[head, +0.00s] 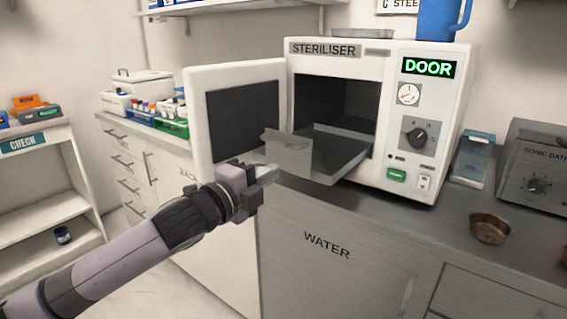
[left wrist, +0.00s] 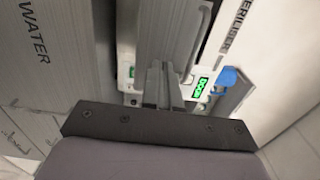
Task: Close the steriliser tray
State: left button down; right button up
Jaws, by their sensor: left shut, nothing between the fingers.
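The steriliser (head: 437,120) is a white box on the counter, with its door (head: 198,125) swung open to the left. Its grey metal tray (head: 325,152) sticks out of the dark chamber, and the tray's upright front plate (head: 290,156) faces me. My left gripper (head: 266,174) is shut and empty, just in front of and slightly below the front plate; I cannot tell whether it touches. In the left wrist view its closed fingers (left wrist: 163,88) point at the grey tray (left wrist: 168,35). My right gripper is not in view.
The open door stands close to the left of my left gripper. A brown bowl (head: 490,228), a sonic bath (head: 537,170) and a clear blue-lidded container (head: 474,158) stand on the counter at right. A blue jug (head: 440,20) stands on the steriliser. Racks (head: 172,124) stand at left.

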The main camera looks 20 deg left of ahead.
aim_at(293, 159)
pick_arm(q)
jog(key=shift+x, duration=2.65)
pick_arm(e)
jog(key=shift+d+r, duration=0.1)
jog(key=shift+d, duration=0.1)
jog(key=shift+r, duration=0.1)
